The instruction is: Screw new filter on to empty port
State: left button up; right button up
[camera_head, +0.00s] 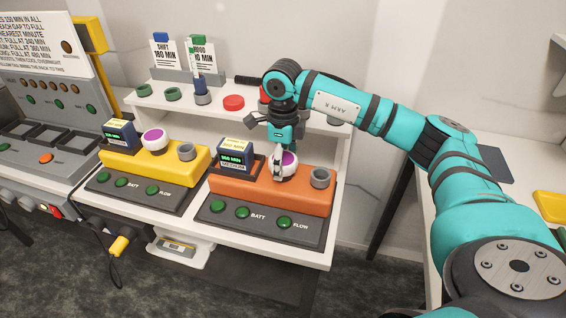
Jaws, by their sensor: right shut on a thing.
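My right gripper (281,162) points down over the orange unit (272,194) and is shut on a white filter with a purple top (290,168). The filter is at the middle of the orange unit; its lower edge is at the unit's top, and I cannot tell whether it is threaded on a port. To its right, a grey open port (321,178) stands on the same unit. The yellow unit (155,167) at the left bears another white filter with a purple top (154,140) and a grey open port (187,151). My left gripper is not in view.
A boxed meter with a green display (234,158) stands left of the held filter. Behind is a white shelf (206,116) with green rings, a red disc (233,103) and sign cards. A grey panel with green buttons (262,222) lies in front of the orange unit.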

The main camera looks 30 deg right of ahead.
jog(key=m+p, duration=0.1)
jog(key=m, duration=0.3)
jog(key=shift+r, duration=0.1)
jog(key=m+p, duration=0.1)
jog(key=m, duration=0.4)
jog(key=shift+m, duration=0.3)
jog(key=o, duration=0.9)
jog(key=shift+m, duration=0.6)
jog(key=o, duration=0.4)
jog(key=shift+o, duration=0.2)
